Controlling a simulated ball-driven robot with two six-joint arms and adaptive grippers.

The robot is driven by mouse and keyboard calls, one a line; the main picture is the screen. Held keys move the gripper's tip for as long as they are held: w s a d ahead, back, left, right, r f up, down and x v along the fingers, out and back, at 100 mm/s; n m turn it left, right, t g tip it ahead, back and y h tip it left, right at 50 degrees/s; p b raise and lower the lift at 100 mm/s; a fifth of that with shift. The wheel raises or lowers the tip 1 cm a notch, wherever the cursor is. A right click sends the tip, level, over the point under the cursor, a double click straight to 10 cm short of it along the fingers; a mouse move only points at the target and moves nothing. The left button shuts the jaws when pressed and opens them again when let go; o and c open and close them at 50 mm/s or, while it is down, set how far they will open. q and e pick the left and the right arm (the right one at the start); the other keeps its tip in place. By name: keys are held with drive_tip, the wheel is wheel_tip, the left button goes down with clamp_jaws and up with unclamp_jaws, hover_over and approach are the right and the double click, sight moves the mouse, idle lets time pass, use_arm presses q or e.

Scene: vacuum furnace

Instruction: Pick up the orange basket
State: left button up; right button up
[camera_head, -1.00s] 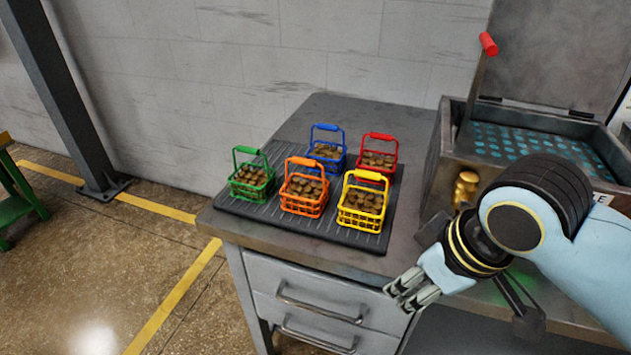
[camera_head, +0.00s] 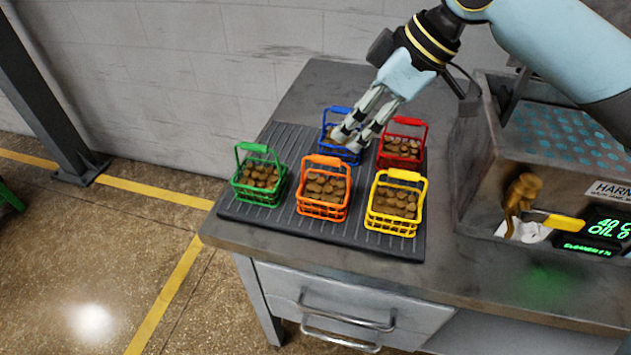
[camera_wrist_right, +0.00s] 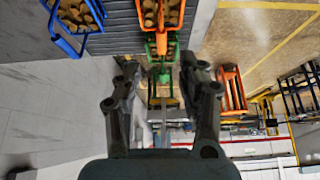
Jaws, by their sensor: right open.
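The orange basket (camera_head: 322,192), full of brown lumps, stands upright on a dark ribbed mat (camera_head: 285,222), in the front row between the green and yellow baskets. Its raised handle faces up. My right gripper (camera_head: 347,141) is open and empty, with its fingers pointing down and left. In the head view it is just above and right of the orange handle and partly covers the blue basket (camera_head: 328,140). In the right wrist view the orange basket (camera_wrist_right: 172,14) shows at the top, beyond the spread fingers (camera_wrist_right: 162,92). My left gripper is out of view.
The green basket (camera_head: 258,180), yellow basket (camera_head: 395,206) and red basket (camera_head: 400,148) stand close around on the same mat. A metal oil tank (camera_head: 480,180) stands to the right. A wall is behind; the bench's front right is clear.

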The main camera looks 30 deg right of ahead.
sight(327, 157)
drive_tip(key=x, duration=0.3)
drive_tip(key=shift+s+a+f, duration=0.1)
drive_tip(key=shift+a+f, duration=0.1)
drive_tip(key=x, duration=0.5)
drive_tip(key=shift+p, duration=0.35)
drive_tip(key=shift+f, duration=0.35)
drive_tip(key=shift+c, duration=1.7)
drive_tip(key=c, duration=0.5)
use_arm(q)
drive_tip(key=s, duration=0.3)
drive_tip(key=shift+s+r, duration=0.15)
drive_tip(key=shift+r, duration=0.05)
use_arm(e)
clamp_jaws()
